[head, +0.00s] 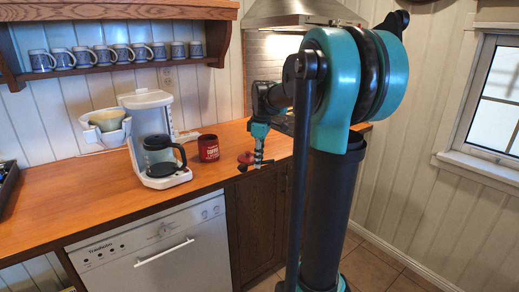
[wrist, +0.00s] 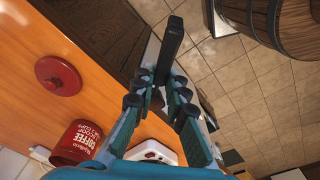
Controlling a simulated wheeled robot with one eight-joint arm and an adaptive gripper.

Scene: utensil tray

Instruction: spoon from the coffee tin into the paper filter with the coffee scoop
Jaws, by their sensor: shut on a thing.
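My gripper (head: 258,157) hangs past the counter's front edge, right of the coffee tin. In the wrist view my gripper (wrist: 160,97) is shut on a dark, bar-like piece, which I take for the coffee scoop (wrist: 172,42); its bowl is not clear. In the head view the dark scoop piece (head: 244,168) shows low at the fingertips. The red coffee tin (head: 208,148) stands upright on the counter, and it also shows in the wrist view (wrist: 76,141). Its contents are hidden. The pale paper filter (head: 106,119) sits in the white basket at the coffee maker's left.
A red lid (head: 245,157) lies on the wooden counter (head: 85,185) near my gripper. The white coffee maker (head: 150,110) with a glass carafe (head: 160,155) stands between filter and tin. Mugs line a shelf above. A wooden barrel (wrist: 265,25) stands on the floor.

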